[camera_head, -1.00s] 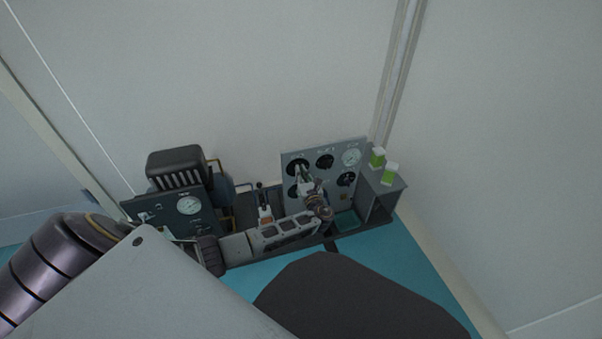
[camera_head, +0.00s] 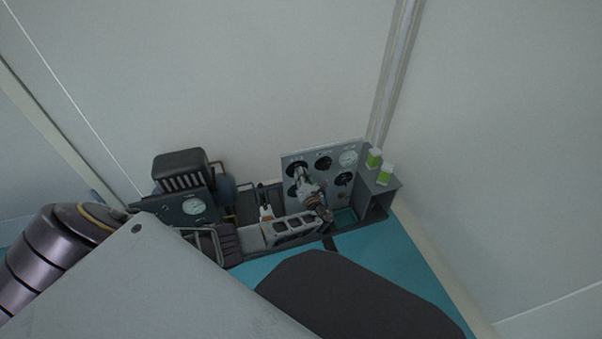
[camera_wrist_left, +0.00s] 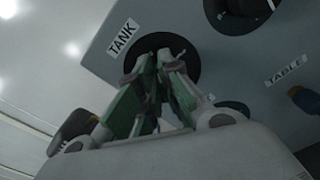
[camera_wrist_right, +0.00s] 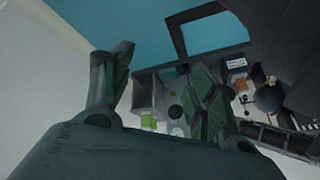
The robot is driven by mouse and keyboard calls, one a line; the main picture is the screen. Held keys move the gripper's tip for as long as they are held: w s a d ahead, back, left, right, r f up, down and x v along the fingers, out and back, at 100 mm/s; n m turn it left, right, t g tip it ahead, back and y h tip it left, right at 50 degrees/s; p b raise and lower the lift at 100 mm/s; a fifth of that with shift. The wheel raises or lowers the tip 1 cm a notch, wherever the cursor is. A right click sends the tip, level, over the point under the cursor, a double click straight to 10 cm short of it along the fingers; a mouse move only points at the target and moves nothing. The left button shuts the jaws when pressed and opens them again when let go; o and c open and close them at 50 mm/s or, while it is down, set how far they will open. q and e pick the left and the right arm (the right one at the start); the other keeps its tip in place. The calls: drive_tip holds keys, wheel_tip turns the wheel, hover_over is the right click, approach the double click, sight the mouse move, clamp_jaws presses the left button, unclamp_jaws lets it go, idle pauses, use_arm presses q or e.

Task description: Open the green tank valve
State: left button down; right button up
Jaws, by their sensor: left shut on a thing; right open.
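A grey instrument panel (camera_head: 310,154) stands at the back of the bench, with dark round knobs and a white gauge. Its upper-left dark round valve knob (camera_wrist_left: 190,66) sits beside a TANK label (camera_wrist_left: 123,38) in the left wrist view. My left gripper (camera_head: 300,172) reaches this knob; in the left wrist view its green-padded fingers (camera_wrist_left: 160,62) are closed together over the knob's middle and hide the part they grip. The knob looks black here; no green shows on it. My right gripper (camera_wrist_right: 158,72) is open and empty, away from the panel.
Two green-and-white containers (camera_head: 384,174) stand on a grey box right of the panel. A dark gauge unit (camera_head: 195,207) stands at left. Another knob (camera_wrist_left: 240,12) and a TABLE label (camera_wrist_left: 286,71) are close to my left fingers. The blue tabletop (camera_head: 400,255) has bare space at right.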

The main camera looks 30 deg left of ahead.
use_arm(q)
drive_tip(key=shift+w+d+f+m+p, duration=0.15)
drive_tip(key=shift+m+p, duration=0.55)
drive_tip(key=shift+m, duration=1.3)
drive_tip(key=shift+f+m+p, duration=0.15)
drive_tip(key=shift+m+p, duration=0.6)
drive_tip(key=shift+m, duration=1.25)
drive_tip(key=shift+w+d+f+m+p, duration=0.15)
drive_tip(key=shift+m+p, duration=0.55)
drive_tip(key=shift+m, duration=1.3)
use_arm(e)
wheel_tip(320, 180, up, 7)
drive_tip(key=s+d+g+h, duration=0.1)
drive_tip(key=d, duration=0.1)
drive_tip(key=shift+d+r+g, duration=0.15)
drive_tip(key=shift+d+g, duration=0.15)
drive_tip(key=shift+d, duration=0.1)
use_arm(q)
drive_tip(key=shift+s, duration=0.1)
use_arm(e)
drive_tip(key=shift+s+h, duration=0.15)
drive_tip(key=shift+h, duration=0.15)
use_arm(q)
drive_tip(key=c, duration=1.6)
unclamp_jaws()
drive_tip(key=shift+a, duration=0.1)
drive_tip(key=shift+s, duration=0.15)
drive_tip(key=v, duration=1.2)
